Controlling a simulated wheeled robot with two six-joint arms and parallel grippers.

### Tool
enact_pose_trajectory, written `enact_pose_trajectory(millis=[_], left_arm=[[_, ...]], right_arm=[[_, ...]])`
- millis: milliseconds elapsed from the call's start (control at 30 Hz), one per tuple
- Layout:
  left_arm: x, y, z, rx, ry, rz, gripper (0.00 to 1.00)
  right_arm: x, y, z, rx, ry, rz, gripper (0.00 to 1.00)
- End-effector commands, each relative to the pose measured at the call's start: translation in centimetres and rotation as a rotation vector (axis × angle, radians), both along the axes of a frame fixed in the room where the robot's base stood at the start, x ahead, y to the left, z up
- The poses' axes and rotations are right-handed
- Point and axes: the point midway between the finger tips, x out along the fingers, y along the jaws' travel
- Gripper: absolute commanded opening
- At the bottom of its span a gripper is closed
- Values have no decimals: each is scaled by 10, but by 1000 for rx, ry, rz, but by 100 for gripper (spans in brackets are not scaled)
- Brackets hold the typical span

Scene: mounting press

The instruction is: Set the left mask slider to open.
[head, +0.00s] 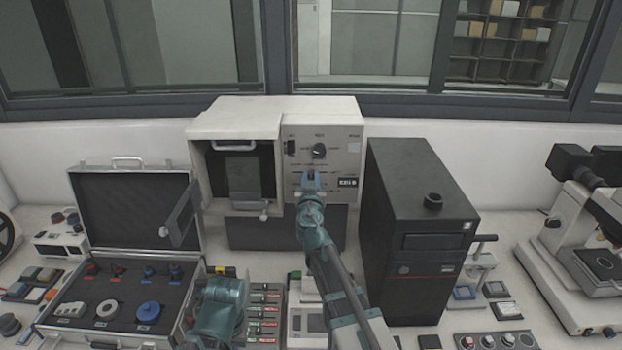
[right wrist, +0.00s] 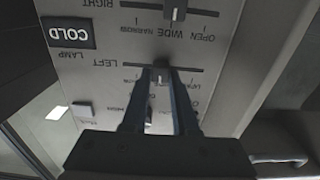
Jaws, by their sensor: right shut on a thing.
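The cream press housing (head: 235,115) has a front panel with labelled mask sliders. The right wrist view shows the panel upside down. The left mask slider's small pale knob (right wrist: 160,76) sits near the middle of its slot, with the fingers hiding parts of its scale. My right gripper (head: 311,180) is at the panel; in the right wrist view its dark fingers (right wrist: 160,82) are shut on the left slider knob. The right mask slider knob (right wrist: 175,9) is above it there, near WIDE. My left arm shows low in the head view; its gripper cannot be made out.
A black tower box (head: 410,180) stands close right of the panel. An open case (head: 130,210) with several coloured parts lies at left. A microscope (head: 580,240) stands far right. A rotary knob (head: 319,151) sits above the sliders. A COLD lamp (right wrist: 70,34) is beside them.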

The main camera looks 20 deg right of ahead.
Motion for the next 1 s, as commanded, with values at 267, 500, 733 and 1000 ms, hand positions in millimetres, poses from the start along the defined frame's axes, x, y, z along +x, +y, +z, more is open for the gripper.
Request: enact_pose_trajectory(millis=[267, 500, 733, 1000], left_arm=[[0, 0, 0, 0, 0, 0, 0], [0, 0, 0, 0, 0, 0, 0], [0, 0, 0, 0, 0, 0, 0], [0, 0, 0, 0, 0, 0, 0]], right_arm=[[0, 0, 0, 0, 0, 1, 0], [0, 0, 0, 0, 0, 1, 0], [0, 0, 0, 0, 0, 1, 0], [2, 5, 0, 0, 0, 2, 0]])
